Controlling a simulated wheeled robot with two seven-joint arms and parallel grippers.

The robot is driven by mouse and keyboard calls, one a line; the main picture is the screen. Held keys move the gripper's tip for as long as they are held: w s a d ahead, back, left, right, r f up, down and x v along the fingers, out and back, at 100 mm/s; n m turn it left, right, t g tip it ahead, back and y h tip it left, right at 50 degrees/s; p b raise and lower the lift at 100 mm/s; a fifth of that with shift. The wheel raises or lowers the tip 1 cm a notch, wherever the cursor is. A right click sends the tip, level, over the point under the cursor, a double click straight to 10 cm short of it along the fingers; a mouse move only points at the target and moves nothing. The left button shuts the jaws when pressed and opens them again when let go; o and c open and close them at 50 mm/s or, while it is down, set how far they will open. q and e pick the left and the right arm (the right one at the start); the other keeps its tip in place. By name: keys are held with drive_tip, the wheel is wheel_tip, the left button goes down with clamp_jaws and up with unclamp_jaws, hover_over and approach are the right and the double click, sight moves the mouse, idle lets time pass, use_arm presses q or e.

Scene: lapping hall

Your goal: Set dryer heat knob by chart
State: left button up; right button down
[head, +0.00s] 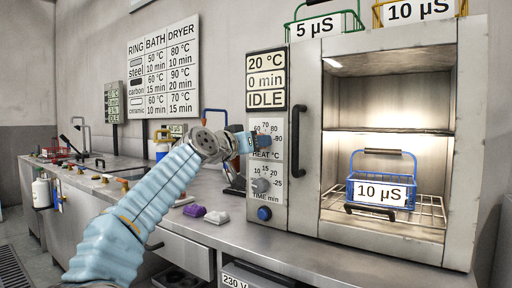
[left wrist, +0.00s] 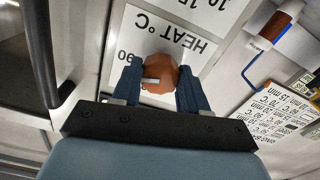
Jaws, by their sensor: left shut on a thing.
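My left gripper (head: 254,142) reaches the dryer panel and is shut on the heat knob (left wrist: 162,72), which is orange-brown in the left wrist view. The two blue fingers (left wrist: 158,85) press on opposite sides of it. A short white mark shows on the knob; its exact setting I cannot tell. In the head view the gripper largely hides the knob; 60, 70, 80 and 90 show around it. The wall chart (head: 163,68) lists dryer 80 °C for steel, 90 °C for carbon, 70 °C for ceramic. The display (head: 266,79) reads 20 °C, 0 min, IDLE. My right gripper is out of view.
The grey time knob (head: 261,185) and a blue button (head: 264,213) sit below. A black door handle (head: 299,141) is close right. The lit dryer chamber holds a blue basket (head: 382,171) labelled 10 µS. Purple and white pieces lie on the counter (head: 240,232).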

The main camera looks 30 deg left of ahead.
use_arm(q)
drive_tip(key=shift+f+m, duration=0.2)
drive_tip(key=shift+m, duration=0.5)
drive_tip(key=o, duration=1.1)
drive_tip(key=shift+r, duration=0.15)
drive_tip(key=shift+c, duration=0.2)
drive_tip(key=s+a+b, duration=0.1)
drive_tip(key=s+b, duration=0.2)
drive_tip(key=s, duration=1)
drive_tip(key=shift+s+b, duration=0.3)
drive_tip(key=shift+s, duration=0.1)
